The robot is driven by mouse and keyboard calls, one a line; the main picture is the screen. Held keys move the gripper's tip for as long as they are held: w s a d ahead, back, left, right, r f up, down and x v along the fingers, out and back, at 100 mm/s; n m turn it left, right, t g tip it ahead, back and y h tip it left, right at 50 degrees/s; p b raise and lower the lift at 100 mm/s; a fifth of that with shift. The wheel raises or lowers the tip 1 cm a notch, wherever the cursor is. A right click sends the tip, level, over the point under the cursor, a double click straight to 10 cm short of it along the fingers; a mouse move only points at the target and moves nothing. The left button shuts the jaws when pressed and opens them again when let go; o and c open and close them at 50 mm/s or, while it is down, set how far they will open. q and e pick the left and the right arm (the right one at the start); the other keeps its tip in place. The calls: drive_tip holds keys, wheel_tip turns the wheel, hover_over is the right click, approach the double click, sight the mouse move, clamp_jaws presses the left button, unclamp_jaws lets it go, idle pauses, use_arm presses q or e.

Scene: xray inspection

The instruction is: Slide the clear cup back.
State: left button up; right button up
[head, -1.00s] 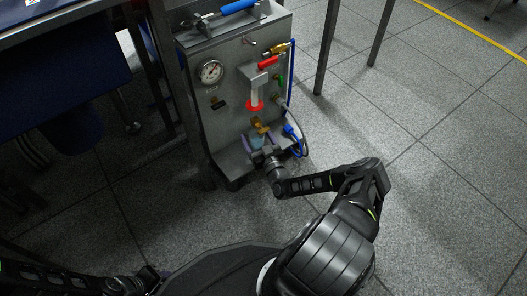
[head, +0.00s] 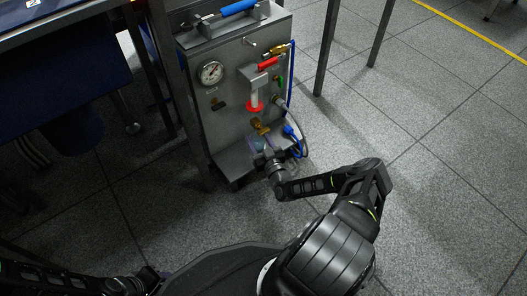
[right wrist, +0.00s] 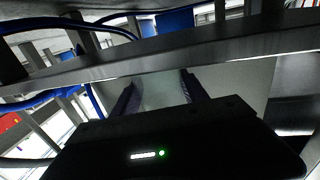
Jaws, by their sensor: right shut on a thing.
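My right gripper (head: 263,154) is low in front of the grey panel machine, at the small ledge below its brass valve. In the right wrist view its two dark fingers (right wrist: 160,93) stand either side of a pale, see-through surface that looks like the clear cup (right wrist: 158,92). The gripper is shut on it. In the head view the cup is small and mostly hidden by the gripper, so its outline and contact with the ledge cannot be made out. My left gripper (head: 148,279) is dark at the bottom left edge; its fingers cannot be told apart.
The machine (head: 228,120) carries a pressure gauge (head: 211,73), a red handle (head: 268,63), a red ring (head: 254,107), a brass valve (head: 260,126) and a blue hose (head: 291,85) close to the gripper's right. A metal bar crosses the wrist view. Open tiled floor lies right.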

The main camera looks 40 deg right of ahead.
sight(263, 144)
drive_tip(key=shift+s+d+p, duration=0.2)
drive_tip(key=shift+s+p, duration=0.15)
drive_tip(key=shift+s, duration=1.1)
drive_tip(key=o, duration=1.1)
drive_tip(key=shift+c, duration=0.2)
drive_tip(key=shift+s, duration=0.1)
drive_tip(key=shift+p+v, duration=0.8)
drive_tip(key=shift+v, duration=1.6)
drive_tip(key=p+v, duration=0.1)
drive_tip(key=v, duration=0.6)
drive_tip(key=shift+p, duration=0.3)
drive_tip(key=shift+a, duration=0.1)
